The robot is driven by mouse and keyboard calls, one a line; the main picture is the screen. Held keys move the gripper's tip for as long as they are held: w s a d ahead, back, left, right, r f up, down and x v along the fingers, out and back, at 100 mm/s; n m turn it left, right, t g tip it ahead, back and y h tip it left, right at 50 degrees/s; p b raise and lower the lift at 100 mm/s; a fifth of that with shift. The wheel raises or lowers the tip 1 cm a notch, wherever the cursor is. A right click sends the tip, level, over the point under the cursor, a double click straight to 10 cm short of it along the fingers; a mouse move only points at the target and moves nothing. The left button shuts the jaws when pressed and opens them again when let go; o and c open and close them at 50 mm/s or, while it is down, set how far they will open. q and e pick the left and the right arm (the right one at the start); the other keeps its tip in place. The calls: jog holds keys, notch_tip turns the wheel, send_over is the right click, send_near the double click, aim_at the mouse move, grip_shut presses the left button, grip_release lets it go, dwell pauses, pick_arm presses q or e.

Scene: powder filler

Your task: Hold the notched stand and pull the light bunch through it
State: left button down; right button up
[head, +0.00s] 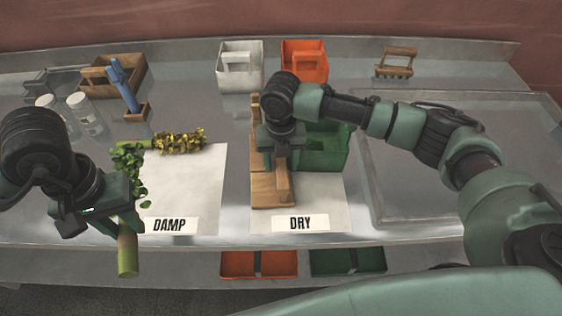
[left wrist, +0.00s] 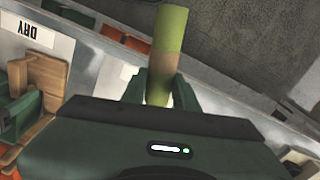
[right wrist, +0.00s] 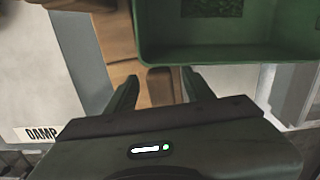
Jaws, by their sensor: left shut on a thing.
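My left gripper (head: 122,200) is shut on the thick stem of a green leafy bunch (head: 127,250), left of the DAMP mat. Its leaves are up and its stem end hangs down; the stem also shows in the left wrist view (left wrist: 168,45). A second bunch (head: 180,142) with yellow-brown heads lies at the back of the DAMP mat. I cannot tell which is the light one. The wooden notched stand (head: 268,192) is on the DRY mat. My right gripper (right wrist: 160,80) is over it, open, fingers either side of a wooden upright. My arm hides its notch.
A green bin (head: 330,155) stands right beside the stand. White (head: 240,75) and orange (head: 305,70) bins are at the back. Jars (head: 85,115), a blue-handled tool (head: 123,85) and a wooden caddy (head: 125,75) are back left. The DAMP mat (head: 195,185) is mostly clear.

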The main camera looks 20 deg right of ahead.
notch_tip(320, 180, up, 12)
dwell(0.6)
